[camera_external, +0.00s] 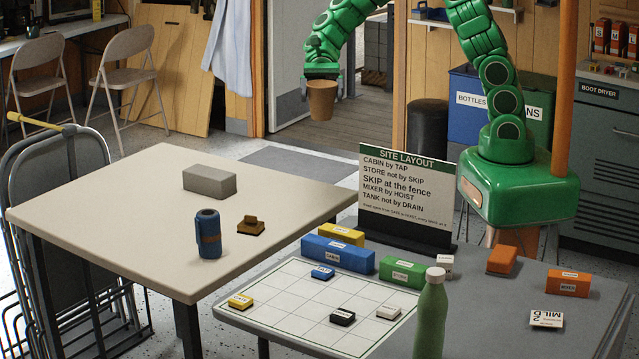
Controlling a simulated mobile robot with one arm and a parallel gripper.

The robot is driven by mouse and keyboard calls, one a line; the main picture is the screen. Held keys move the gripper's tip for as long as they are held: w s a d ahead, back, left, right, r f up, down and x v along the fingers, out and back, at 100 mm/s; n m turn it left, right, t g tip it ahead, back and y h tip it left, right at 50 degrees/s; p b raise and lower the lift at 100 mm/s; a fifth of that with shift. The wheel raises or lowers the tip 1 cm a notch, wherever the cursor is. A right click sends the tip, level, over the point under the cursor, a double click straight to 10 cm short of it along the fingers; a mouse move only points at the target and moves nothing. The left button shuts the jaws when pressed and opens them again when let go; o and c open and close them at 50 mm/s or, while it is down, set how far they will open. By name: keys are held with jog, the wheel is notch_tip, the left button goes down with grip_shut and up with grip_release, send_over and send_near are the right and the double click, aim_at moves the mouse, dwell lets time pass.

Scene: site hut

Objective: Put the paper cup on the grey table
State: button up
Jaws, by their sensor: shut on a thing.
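The brown paper cup (321,102) hangs upright below my gripper (321,74) in the external view. My gripper is shut on the cup near its rim and holds it in the air, in front of the open doorway. The fingertips are small and partly hidden in this view. The grey table (487,305) stands at the front right, well below and to the right of the cup in the picture.
The grey table bears a white grid board (300,293), labelled blocks, a green bottle (431,315), a sign (405,195) and a small card (546,318). Its right front is fairly clear. A cream table (120,225) at left holds a blue can (208,234) and a grey block (209,181).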

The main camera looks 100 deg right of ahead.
jog(key=s+a+n+g, duration=0.2)
jog(key=s+a, duration=0.1)
jog(key=a, duration=0.9)
jog(key=s+a+n+g, duration=0.2)
jog(key=a+g, duration=0.1)
jog(key=a, duration=0.8)
jog(key=s+a+n+g, duration=0.2)
jog(key=s+a+n, duration=0.1)
jog(key=a, duration=0.9)
jog(key=s+a+n+g+h, duration=0.3)
jog(key=s+a+n+g, duration=0.1)
jog(key=s+a, duration=1.3)
jog(key=s+g, duration=0.1)
jog(key=s, duration=0.2)
jog(key=shift+s+h, duration=0.15)
jog(key=shift+h, duration=0.25)
notch_tip(320, 180, down, 9)
jog(key=shift+f, duration=0.15)
send_over(477, 312)
jog(key=shift+f, duration=7.25)
